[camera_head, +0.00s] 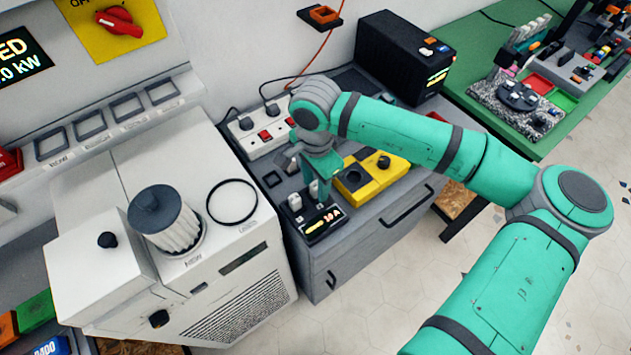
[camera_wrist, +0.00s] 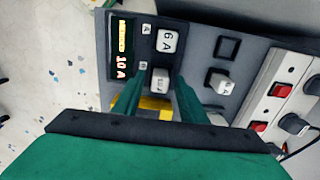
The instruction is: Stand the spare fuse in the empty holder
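A black fuse panel (camera_head: 318,229) with a lit "10 A" display (camera_wrist: 122,55) sits on the grey cabinet. A white fuse marked 6 A (camera_wrist: 167,41) stands on it; it also shows in the head view (camera_head: 295,202). A second white fuse (camera_wrist: 160,78) stands further along the panel, its marking unclear. My gripper (camera_wrist: 159,82) is open above the panel, its fingertips on either side of this second fuse with gaps showing. A third white fuse (camera_wrist: 220,82) stands on the grey top outside the fingers, near an empty square frame (camera_wrist: 228,47).
A yellow box (camera_head: 368,180) with a black knob stands right of my gripper. A white power strip (camera_head: 262,136) with red switches lies behind. A white machine (camera_head: 190,240) stands to the left. A black box (camera_head: 405,55) stands at the back right.

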